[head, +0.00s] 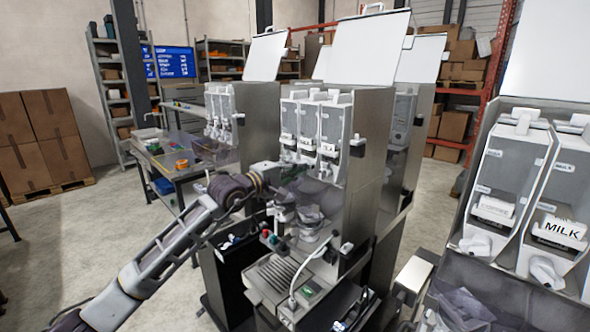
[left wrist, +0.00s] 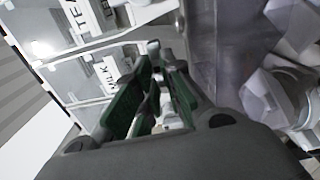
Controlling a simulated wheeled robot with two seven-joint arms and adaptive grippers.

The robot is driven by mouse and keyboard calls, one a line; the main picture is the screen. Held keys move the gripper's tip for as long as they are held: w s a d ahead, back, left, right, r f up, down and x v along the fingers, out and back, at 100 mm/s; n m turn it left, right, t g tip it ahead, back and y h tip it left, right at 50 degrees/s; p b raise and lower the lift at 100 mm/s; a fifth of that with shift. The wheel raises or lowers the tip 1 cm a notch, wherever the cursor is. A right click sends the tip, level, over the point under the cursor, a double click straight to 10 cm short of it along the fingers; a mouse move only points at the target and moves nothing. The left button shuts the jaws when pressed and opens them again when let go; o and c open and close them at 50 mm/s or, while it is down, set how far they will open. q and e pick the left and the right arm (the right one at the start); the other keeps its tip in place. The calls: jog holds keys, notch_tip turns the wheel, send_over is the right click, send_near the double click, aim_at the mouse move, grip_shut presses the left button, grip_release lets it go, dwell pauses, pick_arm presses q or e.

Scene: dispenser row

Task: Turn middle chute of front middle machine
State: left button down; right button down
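The front middle machine (head: 362,190) stands at the centre of the head view with several white-framed canisters side by side. In the left wrist view, labels read TEA (left wrist: 75,16) and MILK (left wrist: 106,76); the MILK canister is the middle one. My left gripper (head: 284,180) is in front of the canisters' lower part. In the left wrist view its green-padded fingers (left wrist: 150,88) stand apart, with pale parts near and between the tips. The middle chute is largely hidden by the fingers, and I cannot tell whether they touch it. My right gripper is out of view.
Another machine (head: 520,190) stands close on the right. A further machine (head: 250,115) is behind on the left, beside a workbench (head: 180,165). Clear plastic bowls and a drip tray (head: 275,282) lie below the canisters. Stacked boxes (head: 40,140) stand far left.

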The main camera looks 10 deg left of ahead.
pick_arm(q)
jog(key=shift+f, duration=0.1)
jog(key=shift+n+b, duration=2.9)
jog(key=shift+n, duration=5.6)
jog(key=c, duration=1.8)
grip_release()
